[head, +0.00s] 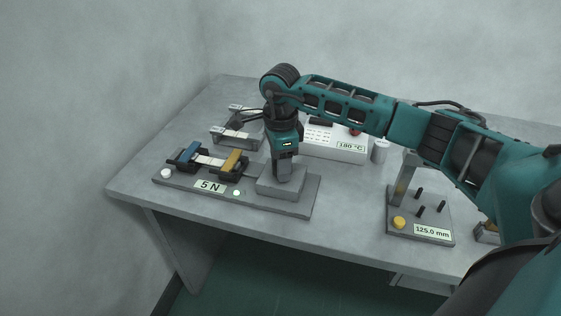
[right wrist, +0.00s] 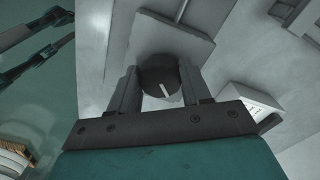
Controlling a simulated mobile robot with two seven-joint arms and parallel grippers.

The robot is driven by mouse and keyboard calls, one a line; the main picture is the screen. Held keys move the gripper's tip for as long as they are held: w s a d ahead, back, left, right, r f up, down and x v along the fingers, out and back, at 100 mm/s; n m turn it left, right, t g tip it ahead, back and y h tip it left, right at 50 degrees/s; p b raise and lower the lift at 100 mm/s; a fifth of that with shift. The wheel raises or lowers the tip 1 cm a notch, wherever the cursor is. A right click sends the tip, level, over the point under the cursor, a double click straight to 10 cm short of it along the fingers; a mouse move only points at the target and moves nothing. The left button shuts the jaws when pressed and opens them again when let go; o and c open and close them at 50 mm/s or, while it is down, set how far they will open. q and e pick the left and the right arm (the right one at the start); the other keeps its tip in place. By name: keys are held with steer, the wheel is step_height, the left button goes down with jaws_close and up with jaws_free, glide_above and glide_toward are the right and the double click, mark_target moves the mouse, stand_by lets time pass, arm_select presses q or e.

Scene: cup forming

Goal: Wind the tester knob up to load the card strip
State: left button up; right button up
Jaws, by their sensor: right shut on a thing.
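The tester (head: 300,205) is a grey plate on the near left of the table, with a raised grey block (head: 268,187) at its right end. A pale card strip (head: 210,160) spans between a blue-topped clamp (head: 188,151) and a yellow-topped clamp (head: 233,162). A label on the tester reads 5 N (head: 210,186). My right gripper (head: 283,178) points down over the block. In the right wrist view its fingers are shut on the dark round knob (right wrist: 158,72), which has a white pointer mark. The head view hides the knob behind the gripper.
Behind the tester stand a grey fixture (head: 236,136) and a white box (head: 335,148) reading 180 °C. A grey cylinder (head: 380,150) is beside the box. To the right is a pegged stand (head: 405,228) reading 125.0 mm. Bare table lies between tester and stand.

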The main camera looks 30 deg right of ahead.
steer(key=shift+m, duration=0.4)
steer(key=shift+w+m+p, duration=0.1)
steer(key=shift+m+p, duration=0.2)
steer(key=shift+m, duration=2.1)
steer(key=o, duration=1.1)
steer(key=shift+c, duration=0.2)
steer(key=shift+r, duration=0.15)
step_height(320, 180, up, 13)
